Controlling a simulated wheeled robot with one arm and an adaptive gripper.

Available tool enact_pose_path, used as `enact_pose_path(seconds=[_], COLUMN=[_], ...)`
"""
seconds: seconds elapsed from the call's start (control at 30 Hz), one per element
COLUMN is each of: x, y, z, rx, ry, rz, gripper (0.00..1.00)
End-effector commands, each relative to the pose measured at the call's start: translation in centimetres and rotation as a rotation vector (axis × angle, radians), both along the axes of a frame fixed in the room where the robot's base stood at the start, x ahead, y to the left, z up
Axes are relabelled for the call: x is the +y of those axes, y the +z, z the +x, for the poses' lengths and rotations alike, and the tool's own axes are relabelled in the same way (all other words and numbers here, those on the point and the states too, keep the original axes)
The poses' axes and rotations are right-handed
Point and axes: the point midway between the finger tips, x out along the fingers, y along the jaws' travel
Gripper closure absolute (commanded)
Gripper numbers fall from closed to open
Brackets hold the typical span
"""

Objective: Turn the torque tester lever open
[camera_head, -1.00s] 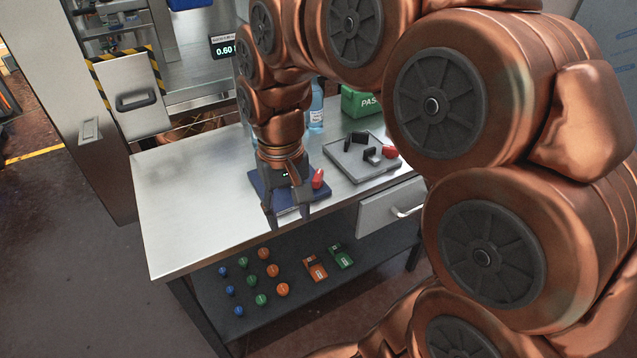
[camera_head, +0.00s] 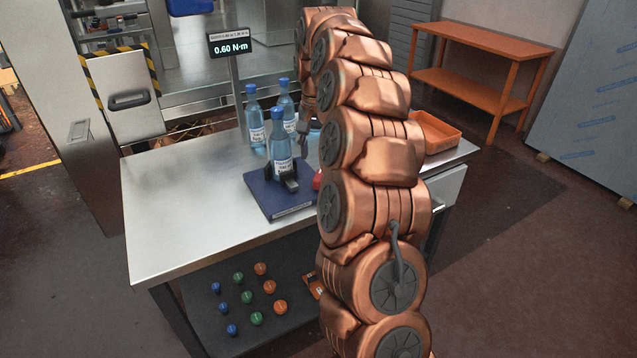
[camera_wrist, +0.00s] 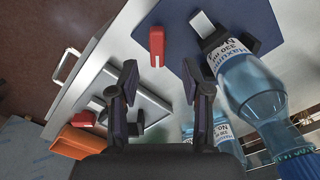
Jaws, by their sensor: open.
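The torque tester's dark blue base (camera_head: 285,211) lies on the bench, with black jaws around the foot of an upright blue water bottle (camera_head: 281,145). Its red lever (camera_head: 317,180) is partly hidden by my arm in the head view. In the wrist view the red lever (camera_wrist: 157,45) stands clear on the near edge of the blue base (camera_wrist: 180,25), and the bottle (camera_wrist: 245,75) lies to its right. My gripper (camera_wrist: 163,82) is open and empty, with the lever beyond its fingertips, not touching. In the head view my gripper (camera_head: 306,142) is behind and right of the clamped bottle.
Two more bottles (camera_head: 252,120) stand behind the tester. A display (camera_head: 229,44) reads 0.60 N·m. A grey plate (camera_wrist: 150,108) with black parts and a red piece (camera_wrist: 83,118) lies nearby. An orange tray (camera_head: 437,132) is at the bench's right. The bench's left (camera_head: 175,200) is clear.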

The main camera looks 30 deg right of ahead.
Motion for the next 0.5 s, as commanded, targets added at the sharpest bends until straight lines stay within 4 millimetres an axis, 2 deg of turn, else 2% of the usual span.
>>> enact_pose_path(seconds=[0.1, 0.27, 0.5], x=[-1.0, -1.2, -1.1], y=[-0.5, -1.3, -4.0], z=[0.3, 0.4, 0.3], rx=[-0.002, -0.002, 0.0], ry=[-0.027, -0.033, -0.031], rz=[-0.006, -0.007, -0.004], gripper=[0.52, 0.52, 0.52])
